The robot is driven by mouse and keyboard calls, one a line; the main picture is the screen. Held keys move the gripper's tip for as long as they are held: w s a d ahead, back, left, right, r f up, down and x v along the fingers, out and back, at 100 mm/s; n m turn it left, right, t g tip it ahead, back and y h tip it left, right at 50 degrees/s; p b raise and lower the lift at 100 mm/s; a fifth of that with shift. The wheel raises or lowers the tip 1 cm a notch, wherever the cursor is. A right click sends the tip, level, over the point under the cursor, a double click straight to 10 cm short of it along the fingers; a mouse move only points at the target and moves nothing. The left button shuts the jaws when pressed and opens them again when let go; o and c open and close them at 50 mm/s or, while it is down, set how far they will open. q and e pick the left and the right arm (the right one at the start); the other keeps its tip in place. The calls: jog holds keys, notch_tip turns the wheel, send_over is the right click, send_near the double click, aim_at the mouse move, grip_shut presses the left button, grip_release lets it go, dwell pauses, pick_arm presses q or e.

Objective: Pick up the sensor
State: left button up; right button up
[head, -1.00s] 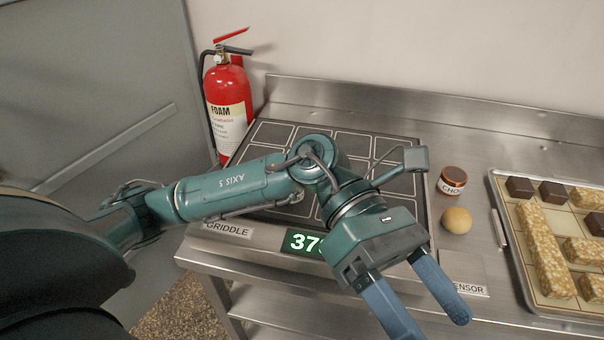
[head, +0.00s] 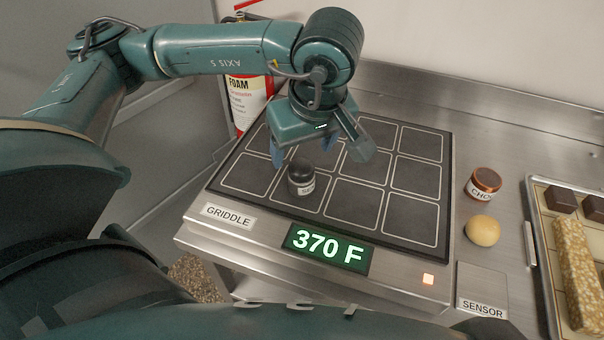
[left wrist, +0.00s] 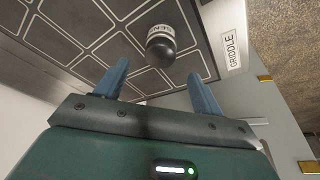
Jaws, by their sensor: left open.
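The sensor (head: 302,180) is a small dark cylinder with a pale label, standing on a front-row square of the black griddle (head: 420,215). In the left wrist view the sensor (left wrist: 161,47) shows just beyond the fingertips, in the gap between them. My left gripper (head: 303,152) is open and empty, with its blue fingers pointing down behind and above the sensor in the head view. The fingers also show apart in the left wrist view (left wrist: 158,70). I see no contact between fingers and sensor. My right gripper is not in view.
A square plate labelled SENSOR (head: 482,285) lies right of the griddle. A bun (head: 482,231) and a brown jar (head: 484,184) stand behind it. A tray (head: 536,265) of bars is at the right edge. A fire extinguisher (head: 246,100) stands behind the griddle's left side.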

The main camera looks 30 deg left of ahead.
aim_at(302, 164)
pick_arm(q)
jog(key=x, duration=0.3)
jog(key=p+x, duration=0.1)
jog(key=x, duration=0.3)
jog(key=shift+s+d+f, duration=0.1)
jog(key=shift+d+f, duration=0.05)
jog(key=shift+f, duration=0.2)
jog(key=c, duration=1.3)
